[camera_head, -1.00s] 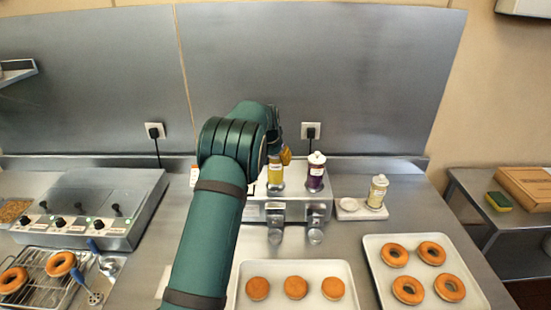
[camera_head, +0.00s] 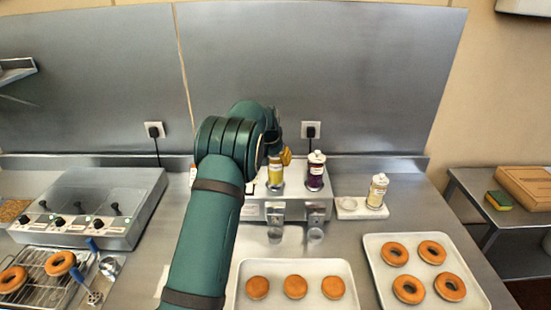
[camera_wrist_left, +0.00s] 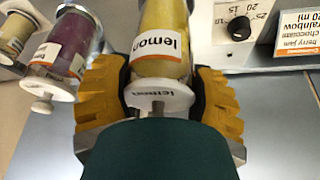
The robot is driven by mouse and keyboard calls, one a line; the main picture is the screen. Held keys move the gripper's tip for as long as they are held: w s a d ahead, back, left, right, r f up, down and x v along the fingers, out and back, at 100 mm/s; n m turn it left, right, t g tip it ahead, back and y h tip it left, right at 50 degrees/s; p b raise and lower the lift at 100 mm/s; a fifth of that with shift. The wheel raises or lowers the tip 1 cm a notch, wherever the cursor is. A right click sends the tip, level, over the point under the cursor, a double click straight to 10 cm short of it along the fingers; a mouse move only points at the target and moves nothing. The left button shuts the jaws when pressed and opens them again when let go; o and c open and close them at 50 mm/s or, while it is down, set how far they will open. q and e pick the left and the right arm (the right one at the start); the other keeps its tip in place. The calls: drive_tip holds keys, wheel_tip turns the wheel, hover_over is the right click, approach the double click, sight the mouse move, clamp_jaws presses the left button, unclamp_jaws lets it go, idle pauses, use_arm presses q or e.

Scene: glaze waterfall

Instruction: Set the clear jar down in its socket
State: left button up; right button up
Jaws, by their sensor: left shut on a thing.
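The clear jar (camera_head: 275,174), with yellow contents, is at the left of the dispenser's top in the head view. In the left wrist view the jar (camera_wrist_left: 163,40) has an orange-edged "lemon" label and a white lid with a knob. My left gripper (camera_head: 283,156) is shut on this jar, with a yellow finger pad on each side of it (camera_wrist_left: 158,95). The dispenser (camera_head: 285,208) has a steel front with two spouts. The jar's base and its socket are hidden, so I cannot tell whether it is fully seated.
A purple jar (camera_head: 316,172) stands close to the right of the lemon jar. A pale jar (camera_head: 376,192) stands on a white block (camera_head: 347,206) farther right. Trays of doughnuts (camera_head: 425,235) and round cakes (camera_head: 295,268) lie in front. A control unit (camera_head: 92,207) is at left.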

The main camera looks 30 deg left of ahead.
use_arm(q)
drive_tip(key=shift+f+b, duration=0.45)
drive_tip(key=shift+f, duration=0.2)
idle(1.1)
drive_tip(key=o, duration=1.5)
drive_tip(key=shift+c, duration=0.2)
drive_tip(key=v, duration=1.2)
drive_tip(key=shift+d, duration=0.1)
